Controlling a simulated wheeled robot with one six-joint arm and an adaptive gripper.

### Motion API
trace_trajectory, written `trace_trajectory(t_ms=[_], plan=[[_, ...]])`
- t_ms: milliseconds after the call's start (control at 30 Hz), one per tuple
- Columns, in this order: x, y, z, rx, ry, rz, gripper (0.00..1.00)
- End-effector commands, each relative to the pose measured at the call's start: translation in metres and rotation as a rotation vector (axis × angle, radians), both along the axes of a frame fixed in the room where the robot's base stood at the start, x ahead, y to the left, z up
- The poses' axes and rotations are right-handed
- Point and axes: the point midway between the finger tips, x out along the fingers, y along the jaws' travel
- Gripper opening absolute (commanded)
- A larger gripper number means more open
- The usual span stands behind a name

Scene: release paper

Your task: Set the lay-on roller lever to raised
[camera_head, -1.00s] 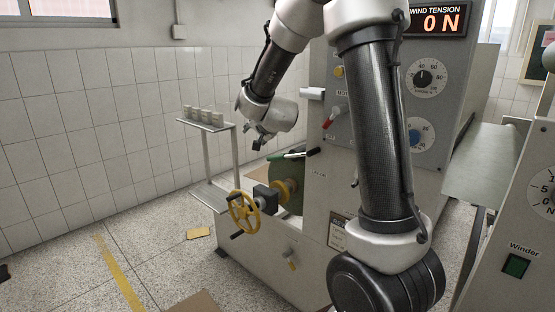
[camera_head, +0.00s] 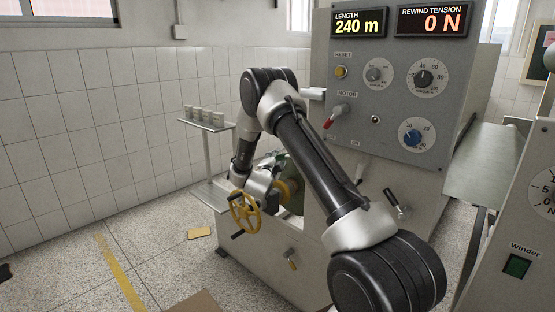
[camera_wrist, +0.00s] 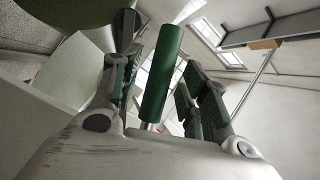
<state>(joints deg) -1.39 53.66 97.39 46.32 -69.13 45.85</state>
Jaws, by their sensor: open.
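A green cylindrical handle (camera_wrist: 162,75), which appears to be the lay-on roller lever, stands between the fingers of my gripper (camera_wrist: 160,80) in the wrist view. The fingers are open, one on each side of it, and a gap shows on the right. I cannot tell whether the left finger touches it. In the head view my gripper is low, behind the yellow handwheel (camera_head: 245,212), and mostly hidden by my arm. The lever is not clearly visible there.
The machine's grey panel (camera_head: 390,100) carries dials, a red-handled motor switch (camera_head: 336,115) and displays. A small shelf (camera_head: 207,126) with several cores stands behind.

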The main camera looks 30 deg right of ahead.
Motion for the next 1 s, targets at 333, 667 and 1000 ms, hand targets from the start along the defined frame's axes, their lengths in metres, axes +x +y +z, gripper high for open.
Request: trace_trajectory(t_ms=[333,667,1000], plan=[[0.015,-0.013,0.000,0.000,0.001,0.001,0.44],[0.015,-0.012,0.000,0.000,0.001,0.002,0.06],[0.015,-0.012,0.002,0.004,-0.009,0.002,0.00]])
